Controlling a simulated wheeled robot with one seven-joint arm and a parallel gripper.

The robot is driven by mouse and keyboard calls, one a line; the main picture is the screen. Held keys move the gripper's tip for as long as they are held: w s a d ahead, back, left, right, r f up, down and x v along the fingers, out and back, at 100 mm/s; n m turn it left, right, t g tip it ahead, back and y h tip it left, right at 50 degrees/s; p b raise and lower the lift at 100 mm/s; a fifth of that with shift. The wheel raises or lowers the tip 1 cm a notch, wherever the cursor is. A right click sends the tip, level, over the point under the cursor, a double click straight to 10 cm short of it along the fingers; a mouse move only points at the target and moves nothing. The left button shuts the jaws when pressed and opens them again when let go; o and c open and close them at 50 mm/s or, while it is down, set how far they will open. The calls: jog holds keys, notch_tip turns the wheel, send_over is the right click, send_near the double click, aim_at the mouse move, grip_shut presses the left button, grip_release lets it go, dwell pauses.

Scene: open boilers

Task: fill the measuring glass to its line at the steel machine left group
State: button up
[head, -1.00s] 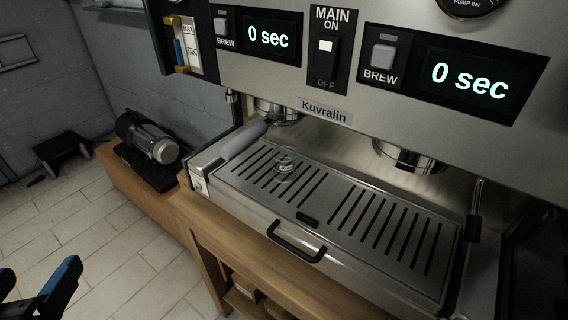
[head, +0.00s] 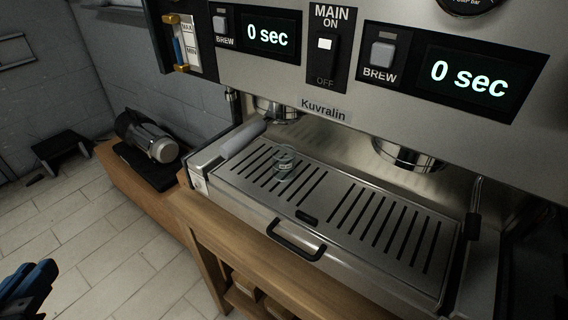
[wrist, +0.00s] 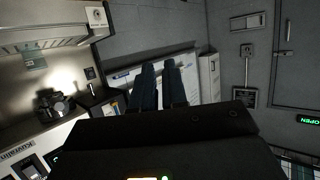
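The steel machine (head: 395,185) fills the right of the head view. A small clear measuring glass (head: 284,163) stands upright on its slotted drip tray, below and slightly in front of the left group (head: 277,109). I cannot make out its line or any liquid in it. The left brew switch (head: 221,25) sits beside a left display (head: 270,34) reading "0 sec". My gripper (head: 28,285) is at the lower left, well away from the glass and machine. In the wrist view, the fingers (wrist: 161,85) are apart with nothing between them.
The right group (head: 408,155), right brew switch (head: 382,56) and right display, also "0 sec", are on the machine. The MAIN switch (head: 325,45) sits between the displays. A black-and-silver device (head: 148,138) rests on the wooden counter at left. The floor at lower left is open.

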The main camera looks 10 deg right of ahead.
grip_shut()
dwell(1.0)
jog(key=w+d+r+n+t+h+p, duration=0.1)
jog(key=w+d+r+n+t+p, duration=0.1)
jog(key=w+d+r, duration=0.3)
jog(key=w+d+r+n+t+h+p, duration=0.1)
jog(key=w+d+r+t, duration=0.4)
jog(key=d+r, duration=0.6)
notch_tip(320, 180, up, 4)
jog(key=shift+w+d+r+n+h+p, duration=0.2)
jog(key=shift+w+r+n+h+p, duration=0.15)
jog(key=shift+p, duration=0.2)
jog(key=shift+s+f, duration=0.1)
